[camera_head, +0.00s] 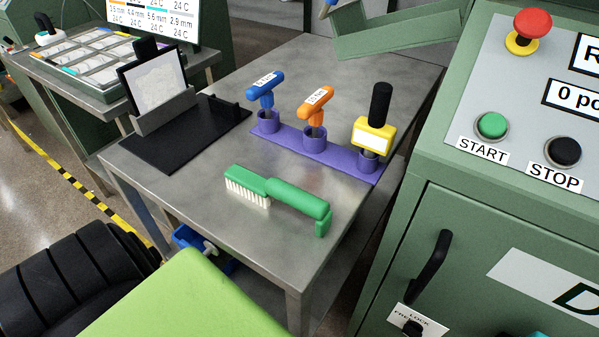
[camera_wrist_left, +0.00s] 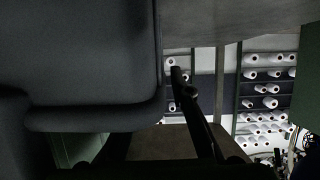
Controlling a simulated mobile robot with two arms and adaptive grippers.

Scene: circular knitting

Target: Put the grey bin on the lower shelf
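A large dark grey body with a rounded corner and a thick rim (camera_wrist_left: 95,118) fills the left of the left wrist view; it looks like the grey bin, very close to the camera. A thin black part, probably a finger of my left gripper (camera_wrist_left: 200,115), stands just right of it. Whether it touches or grips the bin cannot be told. The head view shows neither the bin nor a gripper. The work table (camera_head: 210,180) has a lower shelf (camera_head: 345,278), mostly hidden below its top. A flat brown-grey surface (camera_wrist_left: 165,143), possibly that shelf, shows in the wrist view.
A green brush (camera_head: 295,200), a purple holder (camera_head: 345,165) with tools and a black stand (camera_head: 185,145) are on the table. A blue container (camera_head: 190,238) is below the table's left edge. A green machine (camera_head: 440,200) stands right. Racks of white spools (camera_wrist_left: 265,100) are behind.

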